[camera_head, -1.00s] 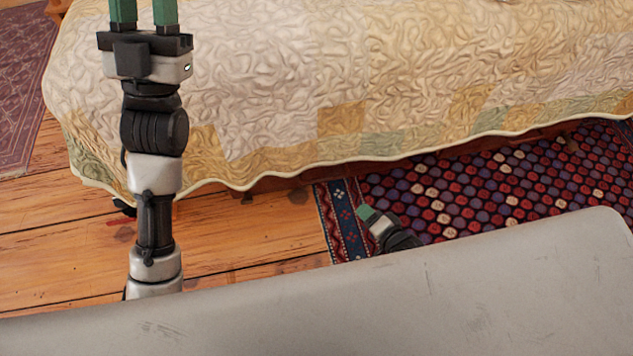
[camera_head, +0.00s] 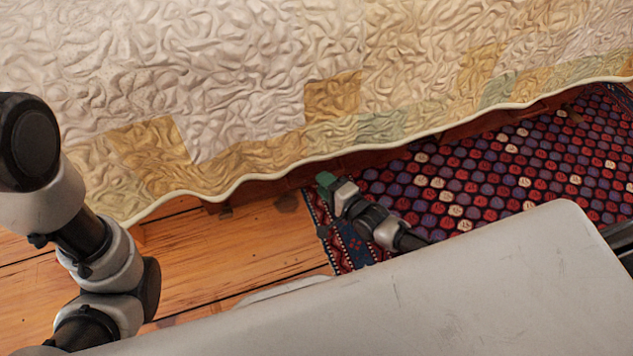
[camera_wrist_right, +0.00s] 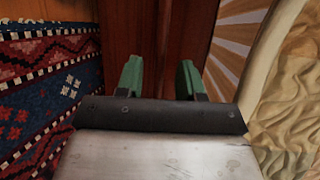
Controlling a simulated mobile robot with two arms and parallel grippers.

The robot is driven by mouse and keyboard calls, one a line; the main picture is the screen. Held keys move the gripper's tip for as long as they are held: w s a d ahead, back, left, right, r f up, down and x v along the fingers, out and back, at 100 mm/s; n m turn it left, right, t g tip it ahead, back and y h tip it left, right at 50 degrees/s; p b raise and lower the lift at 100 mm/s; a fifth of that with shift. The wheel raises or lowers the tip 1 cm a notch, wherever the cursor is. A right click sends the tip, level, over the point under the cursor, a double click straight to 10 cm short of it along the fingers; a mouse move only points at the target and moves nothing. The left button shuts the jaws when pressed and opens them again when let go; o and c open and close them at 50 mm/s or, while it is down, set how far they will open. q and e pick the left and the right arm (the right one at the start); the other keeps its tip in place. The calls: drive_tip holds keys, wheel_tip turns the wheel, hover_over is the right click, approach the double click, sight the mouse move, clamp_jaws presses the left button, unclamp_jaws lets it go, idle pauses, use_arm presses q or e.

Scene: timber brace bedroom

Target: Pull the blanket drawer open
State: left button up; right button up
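Reddish-brown wood of the bed's lower side, where the blanket drawer would sit, shows as a dark strip (camera_head: 270,186) under the quilt's hem in the head view. In the right wrist view a wooden panel (camera_wrist_right: 187,35) stands in front of my right gripper (camera_wrist_right: 160,77). Its two green fingers are apart, with wood visible between them; I cannot make out a handle or tell whether they touch the wood. In the head view the right gripper (camera_head: 326,182) is low at the bed's edge. My left arm shows at the left, but its gripper is out of frame.
A quilt (camera_head: 230,70) hangs over the bed's side, close above my right gripper. A patterned rug (camera_head: 480,180) lies at the right, bare floorboards (camera_head: 230,250) at the left. In the wrist view a striped light-and-brown patch (camera_wrist_right: 236,45) lies beside the quilt.

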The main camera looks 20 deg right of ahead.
drive_tip(key=shift+b+x, duration=0.6)
drive_tip(key=shift+x, duration=1.1)
clamp_jaws()
